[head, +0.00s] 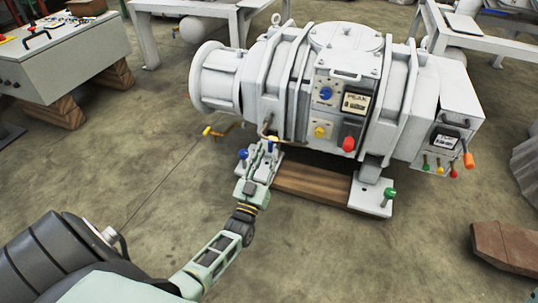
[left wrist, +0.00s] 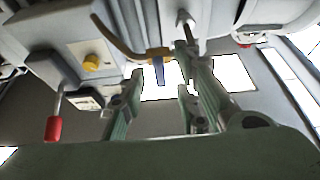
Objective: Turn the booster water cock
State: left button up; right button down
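The booster (head: 330,90) is a large white machine in the middle of the head view. A bent brass pipe (left wrist: 118,40) comes from its front and ends in a small brass cock with a blue handle (left wrist: 158,71), which hangs down in the left wrist view. In the head view the blue handle (head: 271,147) is small and partly covered by my fingers. My left gripper (head: 260,155) is at the booster's lower front. In the left wrist view the left gripper (left wrist: 165,88) is open, and the blue handle shows between its fingers, with no clear contact. My right gripper is not in view.
A red handle (head: 348,144) and a yellow knob (head: 319,131) are on the booster's front. A blue-topped bolt (head: 243,153) stands beside my left gripper. A yellow-handled valve (head: 215,132) is further left. The floor in front is mostly clear, with a wooden block (head: 505,246) at right.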

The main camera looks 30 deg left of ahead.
pick_arm(q)
jog(key=shift+x, duration=0.9)
jog(key=shift+c, duration=0.6)
grip_shut()
